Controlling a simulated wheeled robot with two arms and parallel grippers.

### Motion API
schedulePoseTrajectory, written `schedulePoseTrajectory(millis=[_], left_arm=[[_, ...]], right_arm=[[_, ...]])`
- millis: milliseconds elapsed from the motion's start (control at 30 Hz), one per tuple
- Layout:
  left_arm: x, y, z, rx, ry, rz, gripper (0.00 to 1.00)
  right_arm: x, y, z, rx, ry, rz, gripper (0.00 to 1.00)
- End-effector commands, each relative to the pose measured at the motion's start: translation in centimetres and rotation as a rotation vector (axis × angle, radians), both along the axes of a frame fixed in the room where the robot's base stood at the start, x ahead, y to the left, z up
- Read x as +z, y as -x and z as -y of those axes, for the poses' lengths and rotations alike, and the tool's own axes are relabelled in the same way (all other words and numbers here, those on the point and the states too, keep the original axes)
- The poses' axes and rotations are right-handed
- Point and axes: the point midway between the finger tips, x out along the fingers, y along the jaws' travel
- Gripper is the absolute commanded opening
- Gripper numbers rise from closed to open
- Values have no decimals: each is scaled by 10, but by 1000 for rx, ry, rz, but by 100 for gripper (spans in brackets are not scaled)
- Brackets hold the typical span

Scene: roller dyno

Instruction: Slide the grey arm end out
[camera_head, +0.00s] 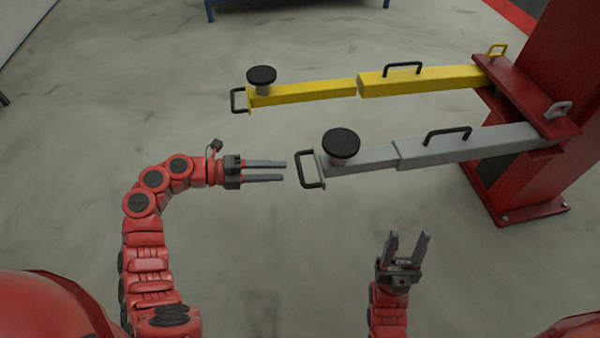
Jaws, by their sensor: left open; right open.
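The grey arm (470,148) reaches left from the red post. Its inner end section (370,158) carries a round black pad (341,143) and a black loop handle (309,170) at its tip. My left gripper (285,171) is open and empty, its fingers pointing right, just left of the loop handle. A small gap seems to lie between fingertips and handle. My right gripper (408,236) is open and empty, pointing up the picture, below the grey arm and apart from it.
A yellow arm (425,80) with its own end section (305,93) and black pad (261,75) runs behind the grey one. The red post (545,110) stands at the right. The floor left of both arms is clear.

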Motion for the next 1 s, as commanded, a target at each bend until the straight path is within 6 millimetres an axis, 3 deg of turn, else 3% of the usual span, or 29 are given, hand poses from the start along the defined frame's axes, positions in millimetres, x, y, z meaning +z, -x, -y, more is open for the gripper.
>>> schedulePoseTrajectory(millis=[100,300,733,1000], left_arm=[[-8,-6,26,-3,0,4,47],[-13,-14,54,-1,1,2,47],[-14,-17,64,2,1,1,47],[-14,-17,64,1,1,0,0]], right_arm=[[-8,1,0,-1,8,7,50],[-13,3,0,-3,19,16,50],[-14,3,0,-2,24,20,50],[-14,4,0,-2,24,21,50]])
